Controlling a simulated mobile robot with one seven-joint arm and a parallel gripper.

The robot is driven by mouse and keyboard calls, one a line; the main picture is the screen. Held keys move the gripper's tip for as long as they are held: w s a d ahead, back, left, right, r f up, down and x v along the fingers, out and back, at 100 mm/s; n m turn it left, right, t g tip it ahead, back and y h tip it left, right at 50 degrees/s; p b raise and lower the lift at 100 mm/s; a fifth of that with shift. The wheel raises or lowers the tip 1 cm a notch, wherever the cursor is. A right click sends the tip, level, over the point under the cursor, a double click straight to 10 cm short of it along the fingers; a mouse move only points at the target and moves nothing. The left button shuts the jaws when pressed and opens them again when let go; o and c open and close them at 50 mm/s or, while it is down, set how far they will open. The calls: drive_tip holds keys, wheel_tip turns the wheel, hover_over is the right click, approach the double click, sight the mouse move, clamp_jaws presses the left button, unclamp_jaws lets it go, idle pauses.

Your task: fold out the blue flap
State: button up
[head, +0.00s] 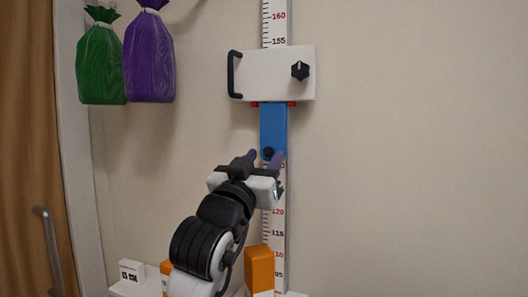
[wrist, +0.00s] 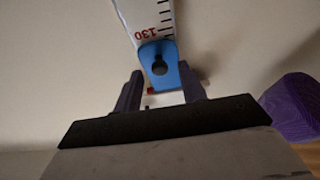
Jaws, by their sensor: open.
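The blue flap (head: 272,122) hangs flat along the measuring rail, just below the white slider block (head: 272,75). A dark round knob or hole (head: 267,153) shows near its lower end. My gripper (head: 266,157) is open at that lower end, one finger on each side of it. In the wrist view the flap's rounded end (wrist: 150,52) with its dark round feature (wrist: 159,68) lies ahead of and between the fingertips of my gripper (wrist: 161,82). Whether a finger touches the flap cannot be told.
The white rail (head: 275,30) with printed numbers runs up the wall. The slider block has a black handle (head: 233,74) and a black knob (head: 300,70). A green bag (head: 101,65) and a purple bag (head: 149,58) hang at left. An orange block (head: 260,268) stands below. The right wall is clear.

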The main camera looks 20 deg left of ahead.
drive_tip(key=shift+w+r, duration=0.2)
drive_tip(key=shift+w, duration=0.3)
clamp_jaws()
drive_tip(key=shift+r+p, duration=0.1)
drive_tip(key=shift+p, duration=0.25)
